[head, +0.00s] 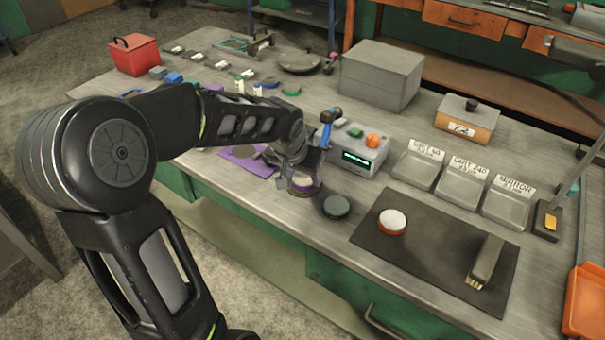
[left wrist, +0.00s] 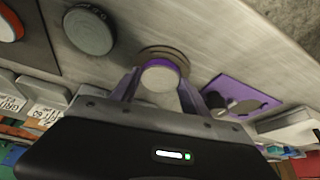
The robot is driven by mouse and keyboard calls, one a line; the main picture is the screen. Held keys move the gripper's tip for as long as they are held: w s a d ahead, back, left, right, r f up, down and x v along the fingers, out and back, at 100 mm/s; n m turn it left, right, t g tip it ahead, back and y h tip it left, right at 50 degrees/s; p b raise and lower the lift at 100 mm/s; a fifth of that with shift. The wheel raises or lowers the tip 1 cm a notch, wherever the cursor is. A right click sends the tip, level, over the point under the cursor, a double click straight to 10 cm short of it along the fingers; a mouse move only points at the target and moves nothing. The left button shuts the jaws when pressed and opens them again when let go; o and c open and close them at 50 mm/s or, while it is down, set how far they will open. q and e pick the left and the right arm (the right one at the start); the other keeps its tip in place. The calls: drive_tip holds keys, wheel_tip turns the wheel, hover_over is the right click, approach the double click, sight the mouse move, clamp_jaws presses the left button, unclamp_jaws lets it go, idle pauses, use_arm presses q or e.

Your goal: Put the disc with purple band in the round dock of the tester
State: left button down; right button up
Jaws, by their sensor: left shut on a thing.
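My left gripper (head: 302,183) is low over the table, just in front of the grey tester (head: 357,158) with the lit green display. In the left wrist view its two fingers are closed on the sides of the disc with purple band (left wrist: 160,83), which has a pale face. A brown round ring (left wrist: 165,53) shows just beyond the disc, partly covered by it. I cannot tell whether the disc touches the ring or sits in it. The disc is mostly hidden by the gripper in the head view. My right gripper is not in view.
A dark grey puck (head: 336,207) lies close to the right of my gripper. A disc with an orange band (head: 392,221) lies on a dark mat (head: 430,255). A purple cut-out plate (head: 245,157) lies to the left. Labelled trays (head: 462,184) stand right of the tester.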

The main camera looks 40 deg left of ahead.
use_arm(q)
drive_tip(key=shift+f, duration=0.1)
drive_tip(key=c, duration=0.6)
unclamp_jaws()
drive_tip(key=shift+o, duration=0.2)
drive_tip(key=shift+s+r, duration=0.1)
drive_tip(key=shift+r, duration=0.4)
drive_tip(key=v, duration=1.1)
drive_tip(key=shift+s, duration=0.15)
